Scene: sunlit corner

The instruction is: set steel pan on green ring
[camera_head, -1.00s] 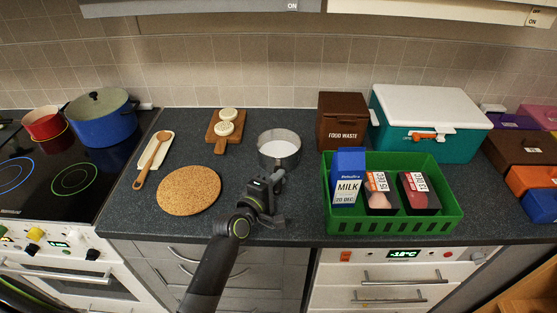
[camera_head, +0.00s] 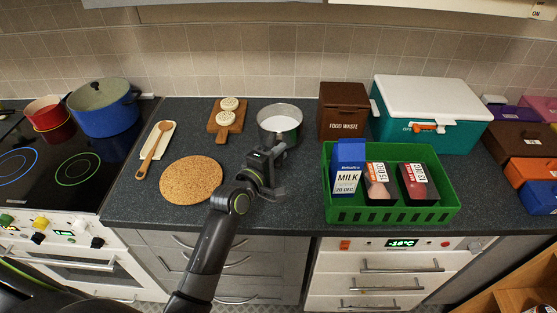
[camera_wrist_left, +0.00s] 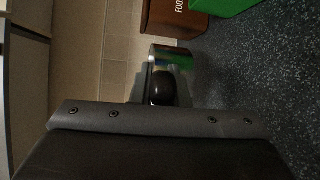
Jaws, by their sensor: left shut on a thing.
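The steel pan (camera_head: 270,130) is a shiny round pan with a pale inside, over the dark counter at mid-picture. My left gripper (camera_head: 276,153) is shut on its handle at the near side. The pan looks level and appears raised a little off the counter. My right gripper is not in view.
A blue pot (camera_head: 104,112) and a red pot (camera_head: 50,118) stand at the hob's back. A cork mat (camera_head: 191,180), wooden spoon (camera_head: 152,150) and board (camera_head: 226,118) lie between pan and hob. A green crate (camera_head: 400,214) and a brown food waste box (camera_head: 342,110) stand right.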

